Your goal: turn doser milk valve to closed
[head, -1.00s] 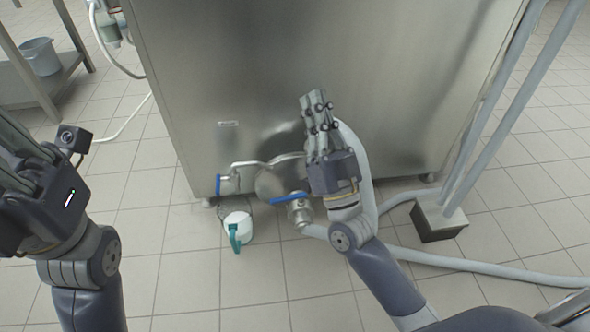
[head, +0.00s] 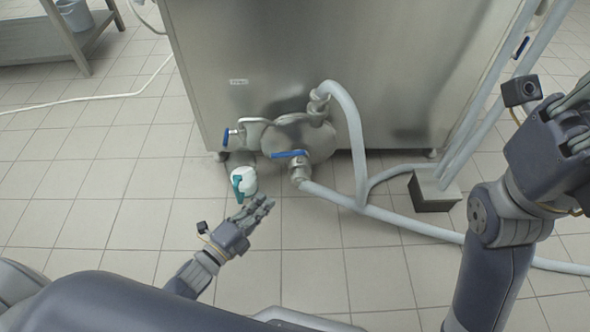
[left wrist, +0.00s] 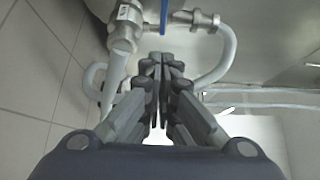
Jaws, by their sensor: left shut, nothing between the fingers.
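A blue-handled valve (head: 299,169) sits below the round steel doser body (head: 318,140) at the machine's foot, with a grey hose on its lower end. Its handle (head: 289,154) lies crosswise to the valve body. A second small blue handle (head: 226,138) is at the left pipe end. I cannot tell which valve is the milk one. My left gripper (head: 266,204) is shut and empty, below and left of the hose valve, apart from it. In the left wrist view a blue handle (left wrist: 164,14) is above the fingertips (left wrist: 158,58). My right gripper (head: 584,108) is at the right edge, fingers partly cut off.
A white jug with a teal handle (head: 243,182) is under the left pipe, close to my left fingertips. Grey hoses (head: 355,150) run to the floor and right. A dark-sided box (head: 434,194) stands at right. Tiled floor at left is mostly free.

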